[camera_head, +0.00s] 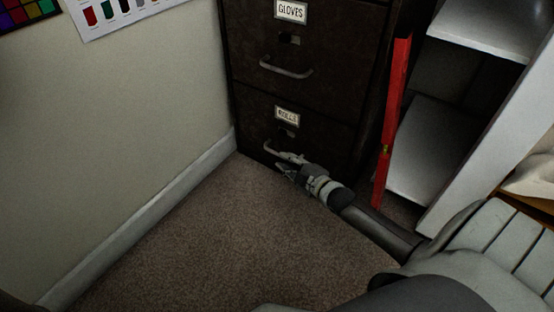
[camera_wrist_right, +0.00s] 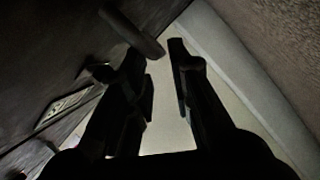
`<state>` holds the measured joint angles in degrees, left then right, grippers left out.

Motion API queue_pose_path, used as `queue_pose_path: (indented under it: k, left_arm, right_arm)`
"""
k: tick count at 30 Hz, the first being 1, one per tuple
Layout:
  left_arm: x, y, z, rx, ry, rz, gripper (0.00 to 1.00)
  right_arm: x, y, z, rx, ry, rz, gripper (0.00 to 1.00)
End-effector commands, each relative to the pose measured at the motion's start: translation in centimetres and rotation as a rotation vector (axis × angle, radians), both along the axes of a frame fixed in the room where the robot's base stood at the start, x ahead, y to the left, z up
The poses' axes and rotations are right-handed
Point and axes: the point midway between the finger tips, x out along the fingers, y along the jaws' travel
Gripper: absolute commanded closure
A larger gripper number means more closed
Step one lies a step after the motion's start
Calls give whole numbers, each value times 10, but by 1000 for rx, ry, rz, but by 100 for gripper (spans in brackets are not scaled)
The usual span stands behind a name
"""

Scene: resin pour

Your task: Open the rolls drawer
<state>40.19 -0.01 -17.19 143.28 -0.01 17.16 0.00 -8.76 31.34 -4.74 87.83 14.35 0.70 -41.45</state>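The rolls drawer (camera_head: 325,132) is the lower drawer of a dark brown cabinet, and its front looks flush with the cabinet. Its small label (camera_head: 287,114) is blurred. Its pale bar handle (camera_head: 270,148) is partly hidden by my right gripper (camera_head: 284,166), which is at the handle's right part. In the right wrist view the handle (camera_wrist_right: 132,32) shows as a dark bar just beyond the fingertips of my right gripper (camera_wrist_right: 158,55). The fingers are apart, with a gap between them. Whether they touch the handle I cannot tell. My left gripper is not in view.
The gloves drawer (camera_head: 330,45) above is shut. A red level-like bar (camera_head: 393,120) stands upright right of the cabinet, beside white shelves (camera_head: 425,150). A wall with a white baseboard (camera_head: 150,225) is at left. The carpet (camera_head: 220,230) in front is clear.

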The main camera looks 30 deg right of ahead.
Motion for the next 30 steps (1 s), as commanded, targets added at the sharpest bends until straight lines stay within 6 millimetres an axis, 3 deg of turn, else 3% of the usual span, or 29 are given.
queue_pose_path:
  k: [1,3,12,25,30]
  left_arm:
    - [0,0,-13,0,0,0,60]
    - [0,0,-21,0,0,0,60]
    - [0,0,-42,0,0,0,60]
    - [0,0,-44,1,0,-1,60]
    - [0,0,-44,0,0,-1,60]
  right_arm:
    - [10,0,-7,-2,-4,1,81]
    - [20,1,-9,-1,-4,0,81]
    - [52,3,-14,-1,-1,0,81]
    - [58,3,-13,0,0,0,81]
    - [58,3,-13,0,0,0,100]
